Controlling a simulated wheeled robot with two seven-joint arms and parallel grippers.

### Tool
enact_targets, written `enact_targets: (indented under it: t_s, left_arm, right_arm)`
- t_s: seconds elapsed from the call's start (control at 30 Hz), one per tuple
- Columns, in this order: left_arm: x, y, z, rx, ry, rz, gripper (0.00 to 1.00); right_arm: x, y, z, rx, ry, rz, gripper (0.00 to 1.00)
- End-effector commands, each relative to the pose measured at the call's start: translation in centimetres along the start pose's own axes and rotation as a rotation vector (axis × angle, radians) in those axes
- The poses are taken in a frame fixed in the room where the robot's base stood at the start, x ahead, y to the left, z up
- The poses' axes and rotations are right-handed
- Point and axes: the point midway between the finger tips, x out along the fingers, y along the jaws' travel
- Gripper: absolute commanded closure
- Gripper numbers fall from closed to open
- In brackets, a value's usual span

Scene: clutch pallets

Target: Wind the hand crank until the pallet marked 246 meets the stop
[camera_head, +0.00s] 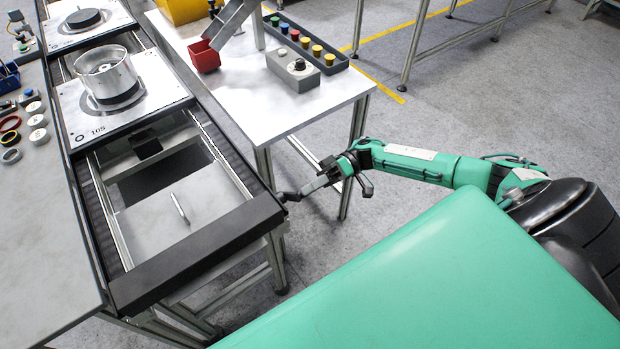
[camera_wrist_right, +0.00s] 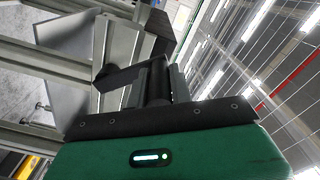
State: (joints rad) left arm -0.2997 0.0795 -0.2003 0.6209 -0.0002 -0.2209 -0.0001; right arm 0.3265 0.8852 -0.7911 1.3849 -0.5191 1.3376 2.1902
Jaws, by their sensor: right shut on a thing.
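My right gripper (camera_head: 303,191) reaches the near right corner of the conveyor and is shut on the dark handle of the hand crank (camera_head: 284,197). In the right wrist view the black crank handle (camera_wrist_right: 158,80) stands between the fingers. A pallet marked 105 (camera_head: 150,100) sits on the conveyor with a metal cylinder on top. A second pallet (camera_head: 107,30) with a dark disc is farther back; I cannot read its number. No marking 246 is legible. A black bar (camera_head: 190,255) closes the near end of the conveyor. My left gripper is not in view.
A white side table (camera_head: 330,95) holds a grey box with a knob (camera_head: 293,68), a tray of coloured buttons (camera_head: 322,60) and a red bin (camera_head: 205,57). Rings and discs lie on the grey bench (camera_head: 35,220) at left. The conveyor's near section is without a pallet.

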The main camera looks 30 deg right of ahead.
Motion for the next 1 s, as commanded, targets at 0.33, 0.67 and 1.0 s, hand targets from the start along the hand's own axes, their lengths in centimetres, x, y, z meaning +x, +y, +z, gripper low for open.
enact_targets:
  t_s: [0.33, 0.67, 1.0]
  left_arm:
    - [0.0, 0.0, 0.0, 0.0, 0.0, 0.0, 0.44]
    - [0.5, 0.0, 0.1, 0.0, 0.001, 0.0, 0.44]
    - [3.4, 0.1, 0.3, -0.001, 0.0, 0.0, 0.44]
  right_arm:
    - [0.0, 0.0, -0.1, -0.002, 0.002, 0.001, 0.57]
    - [-1.0, 0.2, 0.1, -0.001, 0.0, 0.003, 0.57]
    - [-8.3, 0.5, 0.2, -0.001, 0.001, 0.005, 0.57]
